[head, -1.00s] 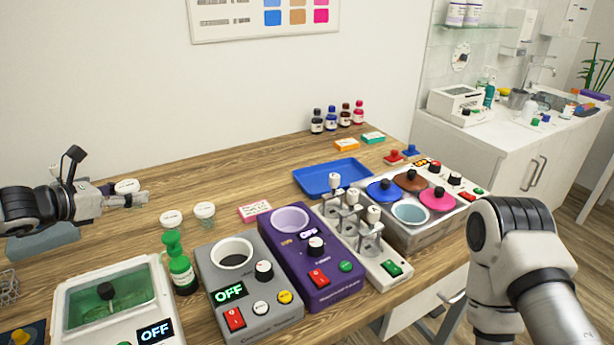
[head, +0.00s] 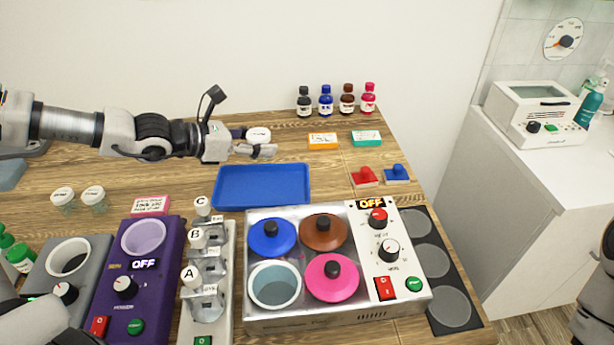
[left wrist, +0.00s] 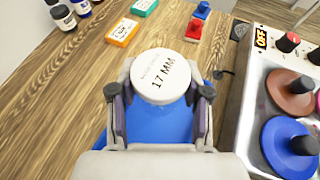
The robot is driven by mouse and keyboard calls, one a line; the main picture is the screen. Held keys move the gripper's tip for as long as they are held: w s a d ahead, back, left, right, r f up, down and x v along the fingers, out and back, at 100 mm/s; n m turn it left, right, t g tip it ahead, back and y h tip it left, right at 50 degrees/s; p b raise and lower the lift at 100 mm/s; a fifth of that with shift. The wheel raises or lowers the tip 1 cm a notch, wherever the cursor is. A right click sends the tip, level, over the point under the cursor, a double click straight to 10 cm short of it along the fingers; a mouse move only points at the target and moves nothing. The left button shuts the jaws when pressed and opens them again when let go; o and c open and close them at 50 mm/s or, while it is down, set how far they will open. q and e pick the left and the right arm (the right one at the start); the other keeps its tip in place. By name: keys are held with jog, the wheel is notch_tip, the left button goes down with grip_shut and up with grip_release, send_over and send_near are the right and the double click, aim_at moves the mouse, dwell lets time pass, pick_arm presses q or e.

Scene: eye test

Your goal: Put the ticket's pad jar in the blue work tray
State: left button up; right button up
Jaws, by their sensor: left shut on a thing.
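My left gripper (head: 262,146) is shut on a jar with a white lid (head: 258,135). In the left wrist view the lid (left wrist: 160,77) reads "17 MM"; its smaller line is too small to read. The jar is held upright between the fingers (left wrist: 159,100), above the back edge of the blue work tray (head: 262,187). The tray lies flat on the wooden table and looks empty; it also shows beneath the gripper in the left wrist view (left wrist: 103,140). Two similar white-lidded jars, left (head: 63,196) and right (head: 93,196), stand at the left. I see no readable ticket. My right gripper is out of view.
A metal warmer (head: 375,311) with coloured lids stands in front of the tray. An orange box (head: 323,140), a teal box (head: 366,138) and red (head: 364,177) and blue (head: 397,174) stamp-like pieces lie right. Several bottles (head: 326,101) stand behind. A pink box (head: 151,205) lies left.

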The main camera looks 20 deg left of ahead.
aim_at(263, 191)
pick_arm(q)
notch_tip(263, 191, down, 10)
jog(key=shift+s+a+b, duration=0.1)
jog(key=shift+s+b, duration=0.05)
jog(key=shift+b, duration=1.1)
jog(key=shift+a, duration=0.15)
jog(key=shift+s+f, duration=0.1)
jog(key=shift+f, duration=0.05)
jog(key=o, duration=1.2)
jog(key=shift+c, duration=0.2)
